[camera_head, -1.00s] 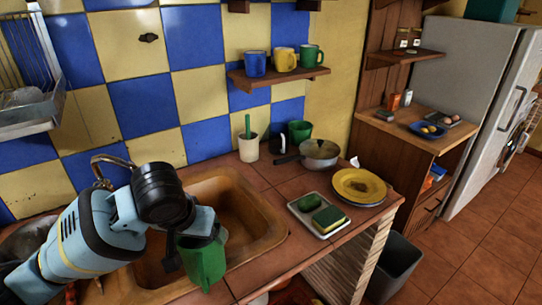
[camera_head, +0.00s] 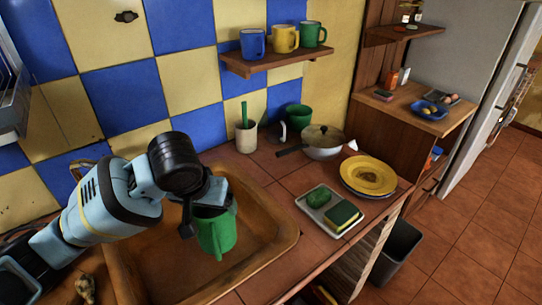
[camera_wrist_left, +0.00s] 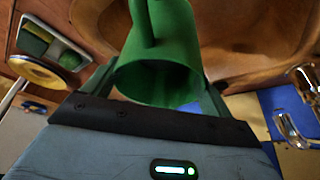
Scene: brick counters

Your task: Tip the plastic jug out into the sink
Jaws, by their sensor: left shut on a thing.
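The green plastic jug (camera_head: 217,236) is in my left gripper (camera_head: 207,208), which is shut on it near the top. In the head view the jug hangs below the gripper, over the brown sink (camera_head: 262,212), leaning a little. In the left wrist view the jug (camera_wrist_left: 162,40) has its open mouth turned toward the gripper and its handle on the far side. The inside looks dark green; I cannot tell what it holds. The sink basin also shows behind it there (camera_wrist_left: 240,35). My right gripper is not in view.
A tray (camera_head: 315,212) with a sponge and a green item lies right of the sink, near yellow plates (camera_head: 368,176) and a lidded pan (camera_head: 323,150). A metal tap (camera_wrist_left: 290,130) stands at the sink's back. A mug shelf (camera_head: 275,62) hangs on the wall.

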